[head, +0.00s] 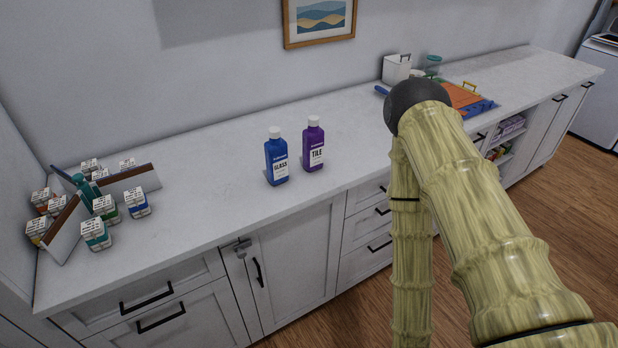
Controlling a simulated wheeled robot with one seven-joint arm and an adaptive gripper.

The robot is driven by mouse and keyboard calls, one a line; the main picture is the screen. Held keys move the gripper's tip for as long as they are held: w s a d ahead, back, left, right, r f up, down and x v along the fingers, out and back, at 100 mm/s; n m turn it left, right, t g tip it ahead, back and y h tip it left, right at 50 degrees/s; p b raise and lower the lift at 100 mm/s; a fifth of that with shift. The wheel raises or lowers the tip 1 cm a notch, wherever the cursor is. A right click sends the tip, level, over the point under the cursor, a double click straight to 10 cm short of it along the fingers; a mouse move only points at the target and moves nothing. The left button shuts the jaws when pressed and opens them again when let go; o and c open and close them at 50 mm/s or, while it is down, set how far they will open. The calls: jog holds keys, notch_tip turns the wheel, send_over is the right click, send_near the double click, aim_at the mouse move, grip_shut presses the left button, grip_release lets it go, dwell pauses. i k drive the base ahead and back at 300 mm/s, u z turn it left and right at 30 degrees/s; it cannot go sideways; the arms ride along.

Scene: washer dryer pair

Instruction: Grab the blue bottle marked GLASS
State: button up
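The blue bottle marked GLASS (276,160) stands upright on the white countertop (205,195). It has a white cap and a white label. A purple bottle marked TILE (314,148) stands upright close to its right, with a narrow gap between them. My arm, in a yellow-green ribbed cover, fills the right of the view and is well to the right of both bottles. My gripper is not in view, so its state does not show.
Several small labelled boxes (137,204) and dividers crowd the counter's left end. A white bin (396,68) and an orange and blue tray (466,98) stand at the back right. Cabinets with black handles (146,295) run below. Counter around the bottles is clear.

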aim_at(276, 149)
jog(key=k, duration=1.2)
jog(key=u, duration=0.65)
jog(key=i, duration=1.05)
jog(key=u, duration=0.05)
